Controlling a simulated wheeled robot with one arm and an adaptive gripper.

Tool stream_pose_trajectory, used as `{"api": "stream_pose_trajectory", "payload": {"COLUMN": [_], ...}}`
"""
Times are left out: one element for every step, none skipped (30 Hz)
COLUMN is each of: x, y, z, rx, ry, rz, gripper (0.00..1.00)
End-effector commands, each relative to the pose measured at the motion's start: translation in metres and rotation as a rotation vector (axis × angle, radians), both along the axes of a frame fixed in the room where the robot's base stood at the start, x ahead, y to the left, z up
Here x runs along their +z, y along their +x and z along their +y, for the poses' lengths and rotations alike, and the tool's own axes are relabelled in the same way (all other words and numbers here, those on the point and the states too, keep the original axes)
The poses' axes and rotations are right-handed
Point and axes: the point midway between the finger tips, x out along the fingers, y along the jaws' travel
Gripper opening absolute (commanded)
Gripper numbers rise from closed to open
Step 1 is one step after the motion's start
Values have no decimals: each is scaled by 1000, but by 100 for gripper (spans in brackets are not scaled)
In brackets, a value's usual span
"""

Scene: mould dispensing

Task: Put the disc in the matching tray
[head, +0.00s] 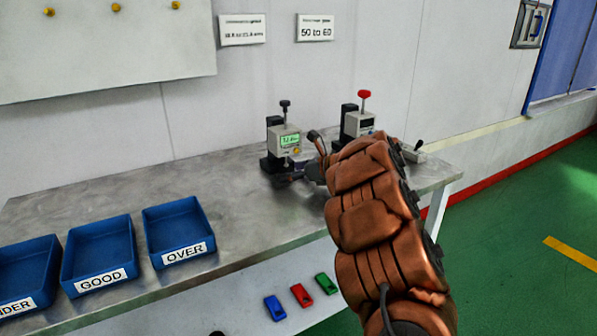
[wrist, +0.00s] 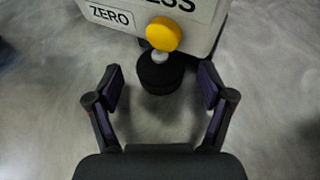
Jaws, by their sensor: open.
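My gripper (wrist: 160,102) is open, with its two fingers apart on either side of a dark round piece (wrist: 160,76), short of closing on it. This piece sits below the yellow knob and pale tip of the thickness gauge (wrist: 118,14); I cannot tell if it is the disc or part of the gauge. In the head view the left gauge (head: 285,140) has a lit green display, too small to read surely. My gripper there (head: 288,180) is low at its base. Three blue trays read "UNDER", partly cut off (head: 42,306), "GOOD" (head: 128,284) and "OVER" (head: 208,262).
A second gauge with a red knob (head: 359,120) stands right of the first, near my arm. The metal table (head: 130,190) is clear between trays and gauges. Blue, red (head: 301,295) and green small items lie on the lower shelf. The wall is close behind.

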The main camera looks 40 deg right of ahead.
Motion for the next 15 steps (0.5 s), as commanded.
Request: {"api": "stream_pose_trajectory", "payload": {"x": [0, 0, -1, -1, -1, -1, -1, -1, -1, -1, -1, -1, -1, -1, -1], "y": [1, 1, 1, 1, 1, 1, 1, 1, 1, 1, 1, 1, 1, 1, 1], "z": [0, 0, 0, 0, 0, 0, 0, 0, 0, 0, 0, 0, 0, 0, 0], "rx": [0, 0, 0, 0, -1, -1, -1, -1, -1, -1, -2, -2, -2, -2, -2], "ry": [0, 0, 1, 1, 1, 1, 1, 1, 1, 1, 1, 1, 1, 1, 1], "rz": [0, 0, 0, 0, 0, 0, 0, 0, 0, 0, 1, 1, 1, 1, 1], "gripper": [81, 81, 81, 81, 81, 81, 81, 81, 79, 76, 72, 68, 65, 62, 58]}}
